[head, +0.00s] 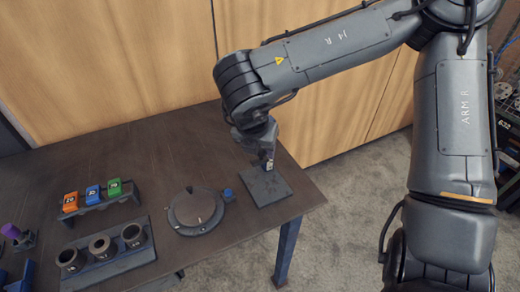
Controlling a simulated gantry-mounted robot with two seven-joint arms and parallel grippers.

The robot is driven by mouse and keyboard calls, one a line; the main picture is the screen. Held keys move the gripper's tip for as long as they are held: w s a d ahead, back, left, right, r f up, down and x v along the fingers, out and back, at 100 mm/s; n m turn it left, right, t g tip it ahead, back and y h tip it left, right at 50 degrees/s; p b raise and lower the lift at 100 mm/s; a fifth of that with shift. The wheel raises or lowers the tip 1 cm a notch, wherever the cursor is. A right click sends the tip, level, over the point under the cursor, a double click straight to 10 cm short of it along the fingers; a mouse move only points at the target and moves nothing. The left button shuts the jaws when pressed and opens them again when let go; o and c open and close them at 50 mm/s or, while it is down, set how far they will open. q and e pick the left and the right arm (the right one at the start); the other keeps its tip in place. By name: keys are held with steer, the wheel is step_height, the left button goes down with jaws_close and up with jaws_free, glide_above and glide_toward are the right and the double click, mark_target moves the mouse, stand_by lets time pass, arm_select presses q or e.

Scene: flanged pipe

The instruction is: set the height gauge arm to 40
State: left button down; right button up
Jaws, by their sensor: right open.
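The height gauge appears to be the dark square base plate (272,192) near the table's right end, with a small upright part at its back edge. My right gripper (266,160) comes down from above and sits at that upright part. It hides most of the upright, so I cannot read the gauge arm's height or any scale. The right gripper's jaws are open around or beside the small light-coloured piece there; I cannot tell which. My left gripper is not in view.
A round dial plate (196,209) with a blue knob (228,195) lies left of the gauge. A rack (92,205) holds orange, blue and green blocks. A tray (108,262) holds three dark rings. A purple-topped part (11,231) stands at far left. The table's back middle is clear.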

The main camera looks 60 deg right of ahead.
mark_target(260, 155)
steer(key=shift+f, duration=0.1)
steer(key=shift+c, duration=0.4)
jaws_close()
steer(key=shift+f, duration=0.1)
step_height(260, 155, down, 3)
steer(key=shift+r+b, duration=0.2)
steer(key=shift+b, duration=0.75)
steer(key=shift+r, duration=0.15)
steer(key=shift+o, duration=0.4)
jaws_free()
steer(key=shift+r, duration=0.15)
